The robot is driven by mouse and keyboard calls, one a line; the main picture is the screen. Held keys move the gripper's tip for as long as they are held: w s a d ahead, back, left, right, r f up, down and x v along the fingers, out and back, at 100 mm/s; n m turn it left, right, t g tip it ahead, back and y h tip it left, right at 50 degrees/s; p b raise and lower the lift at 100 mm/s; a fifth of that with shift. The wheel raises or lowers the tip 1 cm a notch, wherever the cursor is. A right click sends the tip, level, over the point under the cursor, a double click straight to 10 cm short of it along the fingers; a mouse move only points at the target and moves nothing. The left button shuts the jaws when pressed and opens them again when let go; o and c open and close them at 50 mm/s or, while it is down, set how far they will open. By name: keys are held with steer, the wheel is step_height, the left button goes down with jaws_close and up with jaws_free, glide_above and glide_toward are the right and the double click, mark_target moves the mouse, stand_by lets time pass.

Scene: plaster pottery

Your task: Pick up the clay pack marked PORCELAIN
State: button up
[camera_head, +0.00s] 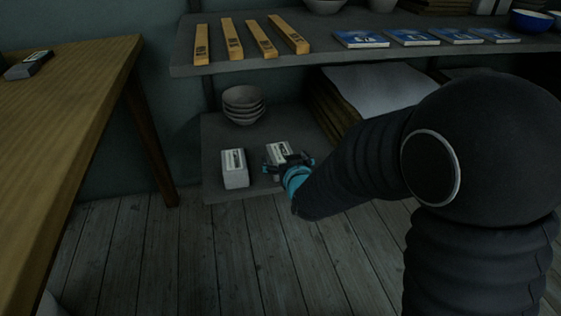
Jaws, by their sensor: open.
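Two whitish clay packs with dark printed labels lie on the grey lower shelf (213,135). The left pack (234,168) stands clear of my gripper. The right pack (278,148) is partly covered by my gripper (286,164). The labels are too small to read, so I cannot tell which pack is marked PORCELAIN. My gripper is open, with dark fingers and a teal body, over the near end of the right pack. I cannot tell whether the fingers touch it.
Stacked grey bowls (243,103) stand behind the packs. A pile of sheets or boards (345,105) lies to the right. The upper shelf (240,62) overhangs, bearing yellow boxes (232,40) and blue packets (361,39). A wooden table (75,95) is at left. The floor in front is clear.

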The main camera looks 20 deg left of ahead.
mark_target(281, 153)
steer(key=shift+x, duration=2.7)
steer(key=shift+f, duration=0.15)
steer(key=c, duration=1.8)
